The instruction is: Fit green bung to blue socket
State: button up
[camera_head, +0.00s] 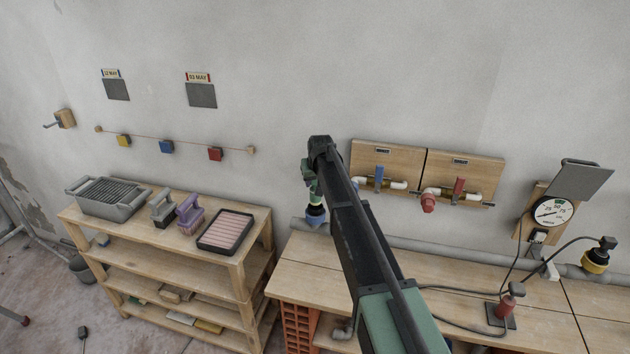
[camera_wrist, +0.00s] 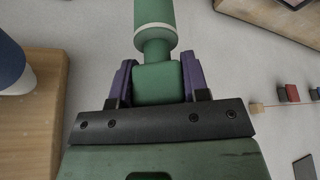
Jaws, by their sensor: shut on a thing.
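My gripper (camera_wrist: 158,85) points down and is shut on the green bung (camera_wrist: 155,12), its purple-edged fingers on both sides of the bung's narrower block. The bung has a pale ring, and its far end runs out of the wrist view. In the head view my gripper (camera_head: 308,176) is beside the valve boards, with the bung (camera_head: 313,198) below it. The blue socket (camera_head: 316,221) stands at the left end of the grey pipe, directly below the bung in the picture. Whether bung and socket touch, I cannot tell.
A blue fitting with a white elbow (camera_wrist: 8,62) is close at the wrist view's left edge. Valve boards (camera_head: 393,150) are on the wall to the right. A yellow socket (camera_head: 595,262) is at the pipe's far right. A wooden rack (camera_head: 250,243) stands left of the bench (camera_head: 320,285).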

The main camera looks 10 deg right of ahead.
jog(key=shift+f, duration=0.15)
jog(key=shift+f+b, duration=1.35)
jog(key=shift+b, duration=0.15)
dwell(0.4)
jog(key=shift+f+b, duration=1.55)
jog(key=shift+f+b, duration=0.45)
